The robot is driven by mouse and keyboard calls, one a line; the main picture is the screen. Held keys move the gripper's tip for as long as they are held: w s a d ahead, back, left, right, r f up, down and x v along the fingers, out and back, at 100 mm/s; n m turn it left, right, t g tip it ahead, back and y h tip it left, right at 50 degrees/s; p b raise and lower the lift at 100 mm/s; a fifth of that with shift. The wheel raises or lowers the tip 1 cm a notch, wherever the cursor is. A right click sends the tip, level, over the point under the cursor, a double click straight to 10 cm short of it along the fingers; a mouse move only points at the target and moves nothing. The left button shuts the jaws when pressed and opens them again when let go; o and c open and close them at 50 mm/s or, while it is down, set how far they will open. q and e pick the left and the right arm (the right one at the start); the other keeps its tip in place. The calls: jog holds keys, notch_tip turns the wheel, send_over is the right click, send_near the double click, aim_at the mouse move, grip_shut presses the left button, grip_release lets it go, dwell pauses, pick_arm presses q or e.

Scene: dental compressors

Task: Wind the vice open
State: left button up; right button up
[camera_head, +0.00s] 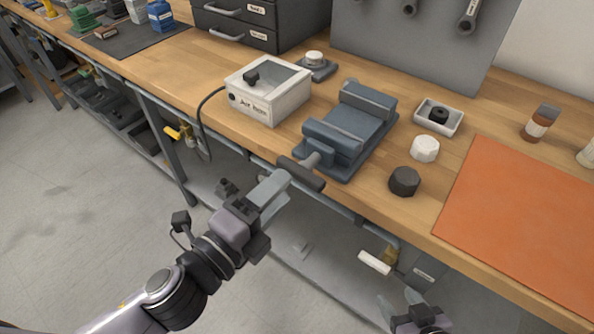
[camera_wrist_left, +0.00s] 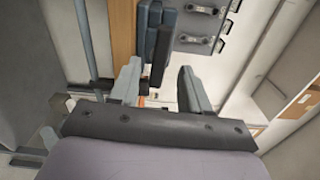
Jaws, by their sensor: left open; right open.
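The blue-grey vice (camera_head: 338,136) sits at the bench's front edge, its two jaws appearing a short way apart. Its dark handle bar (camera_head: 302,174) sticks out over the front edge on a short screw. My left gripper (camera_head: 275,187) is open just in front of and left of the handle, its fingers pointing at it. In the left wrist view its fingers (camera_wrist_left: 160,85) stand apart, with dark vice parts (camera_wrist_left: 158,45) ahead near the left finger; contact cannot be told. My right gripper (camera_head: 402,312) is open at the bottom edge, below and away from the bench, only partly in view.
A white box with a cable (camera_head: 268,90) stands left of the vice. A dark knob (camera_head: 404,181), a white knob (camera_head: 425,149) and a small tray (camera_head: 438,118) stand right of it. An orange mat (camera_head: 525,215) covers the right. A rail and lower shelf run below the bench edge.

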aim_at(297, 177)
pick_arm(q)
jog(key=x, duration=0.5)
jog(key=shift+w+d, duration=0.25)
jog(key=shift+w, duration=0.05)
grip_shut()
jog(key=shift+n+p, duration=0.45)
jog(key=shift+n, duration=0.05)
grip_release()
